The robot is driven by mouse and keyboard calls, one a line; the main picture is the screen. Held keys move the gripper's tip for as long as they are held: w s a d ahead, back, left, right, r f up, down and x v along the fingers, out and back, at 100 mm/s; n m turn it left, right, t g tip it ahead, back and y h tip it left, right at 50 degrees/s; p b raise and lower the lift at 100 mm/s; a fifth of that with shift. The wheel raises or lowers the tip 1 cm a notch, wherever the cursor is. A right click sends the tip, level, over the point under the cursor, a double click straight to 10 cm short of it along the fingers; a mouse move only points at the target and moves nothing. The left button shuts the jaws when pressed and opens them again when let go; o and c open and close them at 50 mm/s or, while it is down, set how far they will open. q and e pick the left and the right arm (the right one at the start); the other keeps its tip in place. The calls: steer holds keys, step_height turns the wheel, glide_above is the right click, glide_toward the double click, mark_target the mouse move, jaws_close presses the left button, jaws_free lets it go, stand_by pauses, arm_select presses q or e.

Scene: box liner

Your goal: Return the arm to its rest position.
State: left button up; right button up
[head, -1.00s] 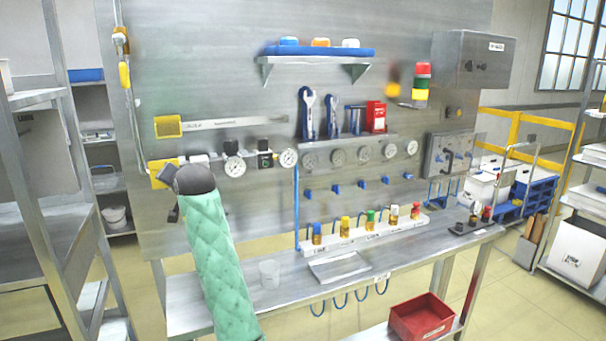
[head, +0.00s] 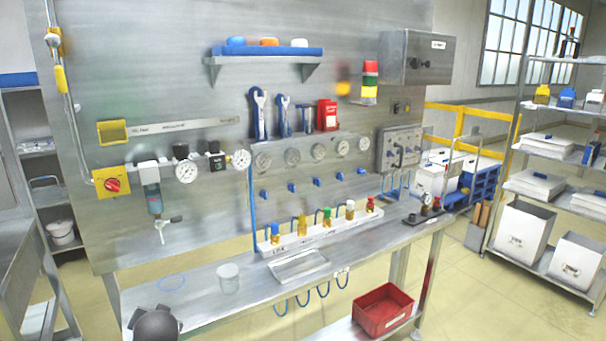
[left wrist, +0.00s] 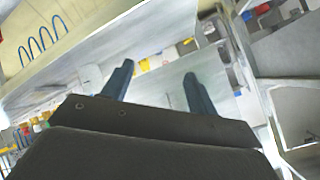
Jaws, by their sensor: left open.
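In the left wrist view my left gripper (left wrist: 155,82) is open, its two dark fingers spread apart with nothing between them. In the head view only a dark rounded part of my left arm (head: 156,323) shows at the bottom left edge, and the gripper itself is out of that frame. My right gripper is in neither view.
A red bin (head: 383,310) sits lower right. Storage shelves (head: 550,190) stand at right. Floor between bench and shelves is clear.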

arm_select(q)
steer(key=s+d+f+g+h, duration=0.2)
steer(key=s+d+f, duration=0.4)
steer(key=s, duration=0.5)
steer(key=s+d+f+g+h, duration=0.2)
steer(key=s+d+f, duration=0.2)
steer(key=s+f, duration=0.5)
steer(key=s+d+f+g+h, duration=0.2)
steer(key=s+d+f, duration=0.3)
steer(key=s, duration=0.8)
steer(key=s+d+f+x, duration=0.1)
steer(key=s+x, duration=0.1)
steer(key=x, duration=0.9)
steer(key=s+x, duration=0.2)
steer(key=x, duration=1)
steer(key=s+f, duration=0.4)
steer(key=f, duration=0.8)
steer(key=s+f+g, duration=0.1)
steer(key=s+f, duration=0.3)
steer(key=f, duration=0.9)
steer(key=shift+s+d+m+g+b, duration=0.25)
steer(key=shift+s+m+g+b, duration=0.05)
steer(key=shift+s+m, duration=0.1)
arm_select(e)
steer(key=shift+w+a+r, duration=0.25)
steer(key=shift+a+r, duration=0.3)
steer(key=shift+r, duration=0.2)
